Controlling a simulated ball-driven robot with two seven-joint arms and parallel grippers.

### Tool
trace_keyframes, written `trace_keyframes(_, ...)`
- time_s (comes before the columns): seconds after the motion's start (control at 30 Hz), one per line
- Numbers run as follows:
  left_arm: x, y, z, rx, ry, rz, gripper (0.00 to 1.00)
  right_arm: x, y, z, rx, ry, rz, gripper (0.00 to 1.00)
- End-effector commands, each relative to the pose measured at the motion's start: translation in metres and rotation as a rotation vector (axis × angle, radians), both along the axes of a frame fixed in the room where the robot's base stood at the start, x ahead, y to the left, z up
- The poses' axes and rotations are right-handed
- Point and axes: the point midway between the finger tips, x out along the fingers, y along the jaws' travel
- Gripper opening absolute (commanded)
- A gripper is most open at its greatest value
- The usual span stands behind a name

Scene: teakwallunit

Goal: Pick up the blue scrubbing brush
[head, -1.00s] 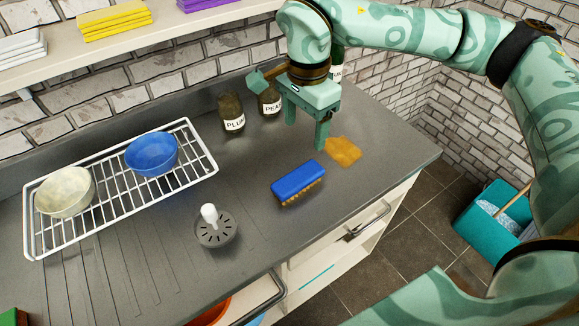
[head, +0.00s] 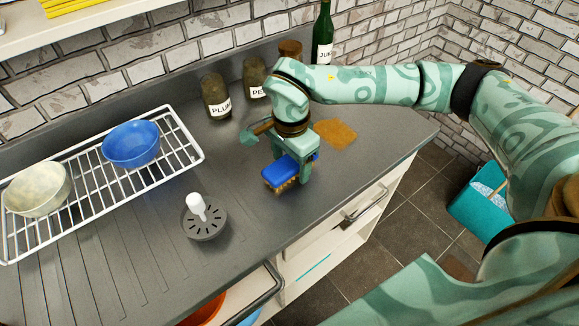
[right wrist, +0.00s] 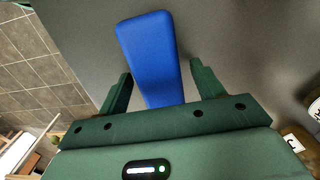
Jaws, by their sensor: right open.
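The blue scrubbing brush (head: 280,172) lies bristles down on the grey counter in the head view, partly hidden by my right gripper (head: 292,170). The right gripper is over the brush, with one finger visible on its near side. In the right wrist view the brush's blue back (right wrist: 150,55) runs lengthwise between the two open fingers of the right gripper (right wrist: 160,85), with a gap on either side. My left gripper is not in view.
A drain strainer with a white knob (head: 200,215) stands left of the brush. A white wire rack (head: 185,150) holds a blue bowl (head: 131,145) and a pale bowl (head: 37,189). Jars (head: 215,95) and a green bottle (head: 323,35) stand behind. An orange cloth (head: 336,132) lies behind the gripper.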

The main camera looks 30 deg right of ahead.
Motion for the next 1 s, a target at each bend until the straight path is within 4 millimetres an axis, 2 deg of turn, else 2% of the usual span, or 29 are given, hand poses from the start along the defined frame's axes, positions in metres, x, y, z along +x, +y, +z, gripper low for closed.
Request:
trace_keyframes(0.2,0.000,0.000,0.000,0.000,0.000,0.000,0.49,0.000,0.000,-0.001,0.000,-0.002,0.000,0.67)
trace_keyframes(0.23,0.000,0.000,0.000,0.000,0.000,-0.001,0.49,0.000,0.000,-0.001,0.000,-0.002,0.000,0.65)
trace_keyframes(0.4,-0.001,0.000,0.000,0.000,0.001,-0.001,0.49,0.000,0.000,-0.001,0.000,-0.002,0.000,0.17)
trace_keyframes(0.77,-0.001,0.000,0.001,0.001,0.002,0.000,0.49,0.000,0.000,0.003,0.001,-0.003,0.000,0.17)
trace_keyframes(0.87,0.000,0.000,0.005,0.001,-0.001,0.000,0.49,0.001,0.000,0.013,0.000,-0.006,0.001,0.17)
trace_keyframes(1.0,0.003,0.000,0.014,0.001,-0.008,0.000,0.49,0.001,0.001,0.038,0.001,-0.008,0.001,0.17)
